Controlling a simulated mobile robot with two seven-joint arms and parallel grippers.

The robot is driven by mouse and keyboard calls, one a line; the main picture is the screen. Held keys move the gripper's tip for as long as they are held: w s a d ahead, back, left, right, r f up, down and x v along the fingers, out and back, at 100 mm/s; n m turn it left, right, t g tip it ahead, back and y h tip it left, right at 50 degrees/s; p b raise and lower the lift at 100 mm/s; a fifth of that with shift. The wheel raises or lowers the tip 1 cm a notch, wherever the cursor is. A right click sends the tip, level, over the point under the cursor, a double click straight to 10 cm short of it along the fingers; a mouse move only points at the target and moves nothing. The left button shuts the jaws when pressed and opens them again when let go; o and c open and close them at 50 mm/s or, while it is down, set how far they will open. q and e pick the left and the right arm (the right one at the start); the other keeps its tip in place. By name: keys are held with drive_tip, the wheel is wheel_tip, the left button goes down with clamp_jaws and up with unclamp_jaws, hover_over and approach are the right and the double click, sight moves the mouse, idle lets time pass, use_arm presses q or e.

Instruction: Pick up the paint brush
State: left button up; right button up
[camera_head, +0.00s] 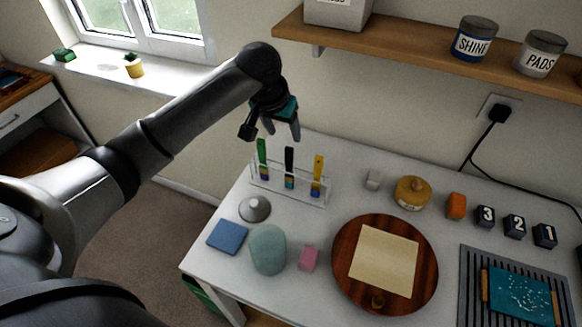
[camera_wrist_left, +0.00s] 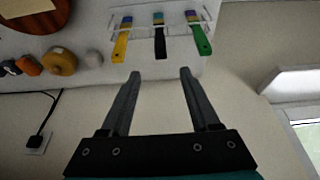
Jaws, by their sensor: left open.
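Three paint brushes stand handle-up in a clear rack (camera_head: 290,190) near the back left of the white table. They are the green brush (camera_head: 262,150), the black brush (camera_head: 289,160) and the yellow brush (camera_head: 318,170). In the left wrist view the yellow brush (camera_wrist_left: 121,42), the black brush (camera_wrist_left: 160,42) and the green brush (camera_wrist_left: 201,40) lie beyond my fingertips. My left gripper (camera_head: 282,132) is open and empty, above and behind the rack; in the wrist view its fingertips (camera_wrist_left: 160,72) point toward the black handle without touching it. My right gripper is not in view.
A round wooden board (camera_head: 345,270) with a beige sheet, a teal cup (camera_head: 268,250), a grey cone (camera_head: 255,209), a blue pad (camera_head: 228,237) and a pink block (camera_head: 308,259) stand in front. A wall shelf (camera_head: 420,38) hangs at the back right.

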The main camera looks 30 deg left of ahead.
sight(288, 151)
use_arm(q)
drive_tip(key=x, duration=0.5)
drive_tip(key=shift+w+f, duration=0.1)
drive_tip(key=shift+f, duration=0.3)
drive_tip(key=shift+w+f, duration=0.15)
drive_tip(key=shift+f, duration=0.2)
drive_tip(key=x, duration=0.4)
drive_tip(key=shift+s+a+f+b, duration=0.1)
drive_tip(key=shift+s+f+b, duration=0.05)
drive_tip(key=shift+s+b, duration=0.15)
drive_tip(key=shift+w+f, duration=0.25)
drive_tip(key=shift+f, duration=0.2)
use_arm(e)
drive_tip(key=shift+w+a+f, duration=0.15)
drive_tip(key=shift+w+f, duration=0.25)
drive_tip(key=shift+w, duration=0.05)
use_arm(q)
drive_tip(key=shift+c, duration=0.2)
clamp_jaws()
